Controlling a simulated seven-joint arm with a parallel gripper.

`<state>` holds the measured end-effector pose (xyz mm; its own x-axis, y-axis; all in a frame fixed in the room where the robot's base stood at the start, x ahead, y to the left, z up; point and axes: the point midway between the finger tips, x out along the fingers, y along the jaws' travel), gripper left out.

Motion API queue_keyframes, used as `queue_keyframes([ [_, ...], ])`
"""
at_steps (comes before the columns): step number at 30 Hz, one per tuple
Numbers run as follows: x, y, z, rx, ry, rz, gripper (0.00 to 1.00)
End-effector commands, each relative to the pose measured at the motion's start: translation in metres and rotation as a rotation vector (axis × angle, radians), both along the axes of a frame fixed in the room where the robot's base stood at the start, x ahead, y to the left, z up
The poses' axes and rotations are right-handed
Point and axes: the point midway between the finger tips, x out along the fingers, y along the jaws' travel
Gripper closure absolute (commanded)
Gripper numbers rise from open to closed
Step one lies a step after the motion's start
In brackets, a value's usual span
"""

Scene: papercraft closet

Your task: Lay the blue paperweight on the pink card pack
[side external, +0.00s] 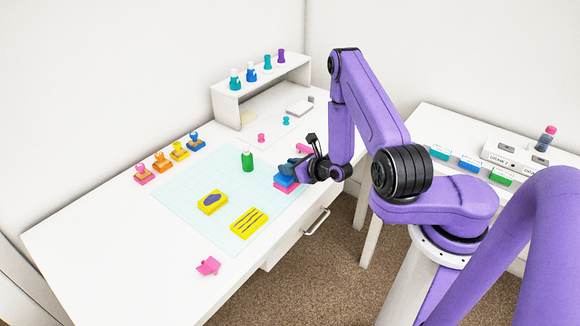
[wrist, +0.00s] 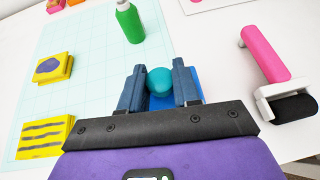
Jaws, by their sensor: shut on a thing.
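The blue paperweight (side external: 287,180) has a flat blue base and a round teal knob, which shows in the wrist view (wrist: 159,78). My gripper (side external: 291,168) is shut on the knob, with one finger on each side of it in the wrist view (wrist: 158,88). The pink card pack (side external: 287,188) lies at the right edge of the mat, directly beneath the blue base. I cannot tell whether the base touches the pack or hovers just above it. The pack is hidden in the wrist view.
A green bottle (side external: 247,161) stands left of my gripper. Two yellow blocks (side external: 212,201) (side external: 249,223) lie on the gridded mat (side external: 190,200). A pink-handled roller (wrist: 266,60) lies right of my gripper. Several stamps and a white shelf (side external: 226,105) stand at the back.

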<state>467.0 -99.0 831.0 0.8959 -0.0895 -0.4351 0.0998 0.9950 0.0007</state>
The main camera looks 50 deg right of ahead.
Motion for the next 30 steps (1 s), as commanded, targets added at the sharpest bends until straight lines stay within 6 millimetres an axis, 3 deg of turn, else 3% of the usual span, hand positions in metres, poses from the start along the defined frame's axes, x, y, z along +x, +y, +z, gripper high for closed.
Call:
queue_keyframes([
  [11, 0.001, 0.000, -0.003, -0.001, -0.003, 0.000, 1.00],
  [12, 0.000, 0.000, -0.003, -0.001, -0.001, 0.000, 0.55],
  [14, 0.000, 0.000, -0.002, -0.001, -0.001, 0.000, 0.40],
  [25, 0.000, 0.000, 0.000, -0.001, -0.001, 0.000, 0.40],
  [30, -0.017, 0.001, 0.007, 0.002, 0.003, -0.002, 0.40],
])
